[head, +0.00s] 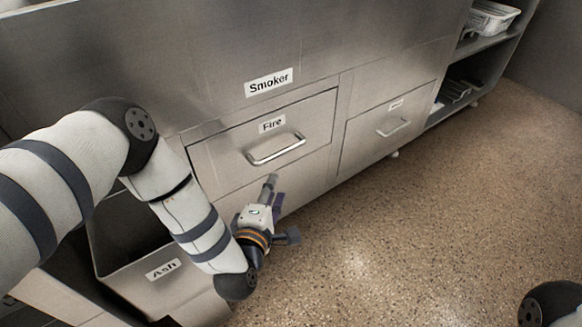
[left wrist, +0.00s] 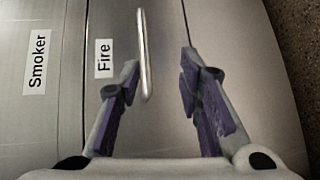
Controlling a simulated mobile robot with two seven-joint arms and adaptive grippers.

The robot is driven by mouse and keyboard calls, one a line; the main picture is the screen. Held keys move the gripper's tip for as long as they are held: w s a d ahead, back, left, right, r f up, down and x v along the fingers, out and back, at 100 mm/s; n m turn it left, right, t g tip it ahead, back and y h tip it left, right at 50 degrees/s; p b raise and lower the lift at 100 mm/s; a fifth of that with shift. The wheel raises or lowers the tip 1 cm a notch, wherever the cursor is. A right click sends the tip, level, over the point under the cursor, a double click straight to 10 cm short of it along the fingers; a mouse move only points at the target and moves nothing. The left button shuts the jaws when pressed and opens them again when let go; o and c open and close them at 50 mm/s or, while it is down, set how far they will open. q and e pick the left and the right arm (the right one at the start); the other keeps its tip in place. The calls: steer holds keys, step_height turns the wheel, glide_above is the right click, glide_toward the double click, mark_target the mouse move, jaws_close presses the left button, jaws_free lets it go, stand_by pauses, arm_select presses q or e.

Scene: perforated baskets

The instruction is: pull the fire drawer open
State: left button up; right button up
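The fire drawer (head: 225,158) is a steel front labelled "Fire", below the "Smoker" label; it looks shut. Its silver bar handle (head: 277,149) runs across the front. In the left wrist view the handle (left wrist: 144,55) shows between the two finger lines, nearer the left-hand finger, with no clear contact. My left gripper (head: 277,207) is in front of and just below the handle in the head view. Its purple-padded fingers (left wrist: 158,68) are spread apart and hold nothing. My right gripper is out of view; only a part of my right arm shows at the lower right.
The ash drawer (head: 134,275), at lower left under my left arm, stands open. A second drawer (head: 372,145) with a handle is to the right of the fire drawer. An open shelf (head: 490,43) with trays is at top right. The speckled floor (head: 430,200) in front is clear.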

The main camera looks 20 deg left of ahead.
mark_target(282, 151)
arm_select(q)
steer(key=shift+n+t, duration=0.4)
steer(key=shift+n, duration=0.2)
steer(key=w+b, duration=0.1)
steer(key=w, duration=0.3)
steer(key=w+a+b, duration=0.1)
steer(key=w, duration=0.3)
steer(key=w+a+b, duration=0.1)
steer(key=w+b, duration=0.1)
steer(key=w, duration=0.3)
steer(key=shift+f, duration=0.25)
steer(key=shift+w+r, duration=0.1)
steer(key=shift+w, duration=0.1)
jaws_close()
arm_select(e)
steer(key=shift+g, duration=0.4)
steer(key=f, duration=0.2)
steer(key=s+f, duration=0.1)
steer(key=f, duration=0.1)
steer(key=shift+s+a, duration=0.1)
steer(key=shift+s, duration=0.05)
